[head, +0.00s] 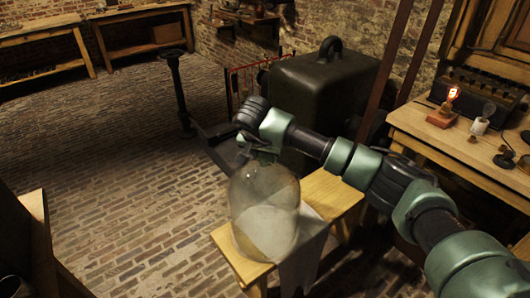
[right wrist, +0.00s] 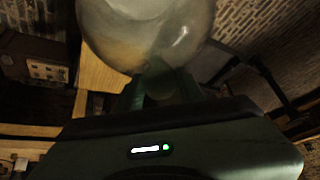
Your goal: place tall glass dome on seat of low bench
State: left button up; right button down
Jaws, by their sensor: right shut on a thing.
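My right gripper (head: 262,148) is shut on the top of the tall glass dome (head: 264,205), a clear bell-shaped jar that hangs upright below it. The dome is over the near end of the low bench (head: 334,190), a pale wooden seat with a grey cloth (head: 305,262) draped across it. I cannot tell whether the dome's rim touches the seat. In the right wrist view the glass dome (right wrist: 150,28) sits beyond the fingers (right wrist: 158,88), which close around its knob, and the bench's wood (right wrist: 92,72) shows beside it. My left gripper is not in view.
A large dark metal case (head: 325,95) stands behind the bench. A wooden worktable (head: 470,150) with a lit bulb (head: 453,94) is at right. A dark post (head: 178,95) stands behind, left of the gripper. The brick floor (head: 130,175) at left is clear.

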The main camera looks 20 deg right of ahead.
jog(key=shift+s+f, duration=0.1)
jog(key=shift+f, duration=0.05)
dwell(0.4)
jog(key=shift+s+f+b, duration=0.2)
jog(key=shift+f+b, duration=0.2)
jog(key=c, duration=1.1)
grip_release()
jog(key=shift+s+f, duration=0.15)
jog(key=shift+f, duration=0.25)
jog(key=shift+o, duration=1.1)
jog(key=shift+w, duration=0.25)
jog(key=shift+r, duration=0.15)
jog(key=shift+r, duration=0.3)
jog(key=v, duration=1.2)
jog(key=shift+r, duration=0.45)
